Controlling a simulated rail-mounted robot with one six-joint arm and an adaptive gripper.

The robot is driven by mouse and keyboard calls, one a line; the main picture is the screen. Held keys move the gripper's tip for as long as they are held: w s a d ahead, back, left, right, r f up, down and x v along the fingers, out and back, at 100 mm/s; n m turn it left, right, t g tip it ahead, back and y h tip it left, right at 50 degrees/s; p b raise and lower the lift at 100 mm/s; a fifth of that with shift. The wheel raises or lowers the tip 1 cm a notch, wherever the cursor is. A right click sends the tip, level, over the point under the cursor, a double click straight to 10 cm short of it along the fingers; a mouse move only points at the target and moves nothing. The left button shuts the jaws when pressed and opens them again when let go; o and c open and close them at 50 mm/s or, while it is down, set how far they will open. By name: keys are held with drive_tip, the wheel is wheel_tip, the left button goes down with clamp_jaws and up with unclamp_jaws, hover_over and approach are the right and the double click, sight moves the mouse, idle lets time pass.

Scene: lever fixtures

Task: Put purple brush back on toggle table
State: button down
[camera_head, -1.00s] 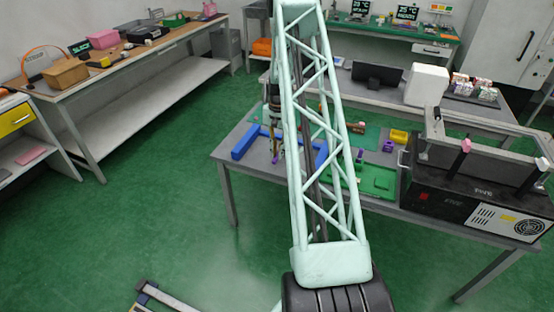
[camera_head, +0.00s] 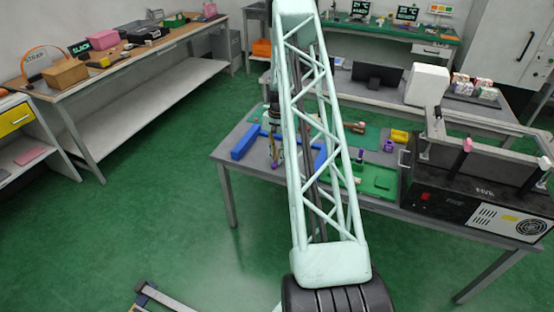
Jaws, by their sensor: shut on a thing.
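My gripper (camera_head: 275,142) hangs over the left part of the grey table (camera_head: 225,152), partly covered by my own pale green arm. It is shut on a thin object with a purple end, which I take for the purple brush (camera_head: 275,165). The brush points down, near the blue bars. I cannot tell whether its lower end touches the table. No label shows which table is the toggle table.
A blue bar (camera_head: 243,144) lies left of the gripper. A green tray (camera_head: 378,180), a purple block (camera_head: 388,146) and a yellow block (camera_head: 399,136) lie right of the arm. A black machine (camera_head: 470,195) fills the table's right end.

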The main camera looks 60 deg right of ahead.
idle(0.3)
drive_tip(key=c, duration=2.7)
unclamp_jaws()
drive_tip(key=r, duration=0.4)
drive_tip(key=r+p, duration=0.1)
drive_tip(key=r, duration=0.3)
drive_tip(key=r+p, duration=0.1)
drive_tip(key=r, duration=0.3)
drive_tip(key=shift+w+d, duration=0.15)
drive_tip(key=shift+d, duration=0.25)
